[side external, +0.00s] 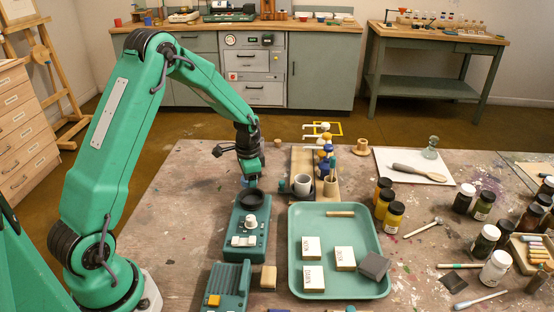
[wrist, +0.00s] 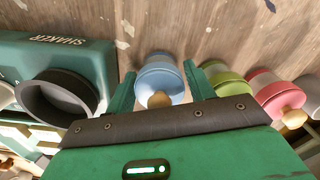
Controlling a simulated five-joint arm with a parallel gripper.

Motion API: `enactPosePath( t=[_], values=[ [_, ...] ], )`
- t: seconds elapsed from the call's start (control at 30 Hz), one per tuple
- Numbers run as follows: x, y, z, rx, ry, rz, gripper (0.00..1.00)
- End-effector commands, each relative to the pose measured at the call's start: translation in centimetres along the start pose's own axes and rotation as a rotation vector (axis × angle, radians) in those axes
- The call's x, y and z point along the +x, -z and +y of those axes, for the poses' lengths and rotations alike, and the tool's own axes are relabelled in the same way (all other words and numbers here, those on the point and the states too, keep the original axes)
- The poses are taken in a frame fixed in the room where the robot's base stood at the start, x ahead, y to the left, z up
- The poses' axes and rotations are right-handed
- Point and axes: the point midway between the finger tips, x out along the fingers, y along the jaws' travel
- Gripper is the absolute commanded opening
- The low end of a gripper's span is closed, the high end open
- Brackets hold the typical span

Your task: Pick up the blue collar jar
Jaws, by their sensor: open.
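The blue collar jar (wrist: 160,70) shows in the wrist view as a pale jar with a blue band and a tan knob, standing on the table. My gripper (wrist: 160,82) is open, with one green finger on each side of the jar. I cannot tell whether either finger touches it. The lower part of the knob side is close to my gripper's dark edge. In the side view my gripper (side external: 250,176) points down just behind the green shaker, and the jar is mostly hidden there.
A green collar jar (wrist: 230,88) and a pink collar jar (wrist: 276,92) stand close on the right in the wrist view. The shaker (wrist: 40,60) with its black cup is close on the left. A green tray (side external: 325,228) with small boxes lies in front.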

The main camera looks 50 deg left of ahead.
Motion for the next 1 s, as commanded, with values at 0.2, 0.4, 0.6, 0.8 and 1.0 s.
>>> enactPosePath(
  t=[0.2,0.4,0.6,0.8,1.0],
  values=[
    [0.0,0.0,0.0,0.000,0.000,0.000,0.24],
    [-0.1,0.0,0.0,0.000,0.001,0.001,0.16],
    [-0.4,0.1,-0.1,0.000,0.002,0.002,0.16],
    [-2.0,0.1,-0.1,0.000,0.003,0.004,0.16],
    [-4.9,0.1,-0.1,0.000,0.004,0.005,0.16]
  ],
)
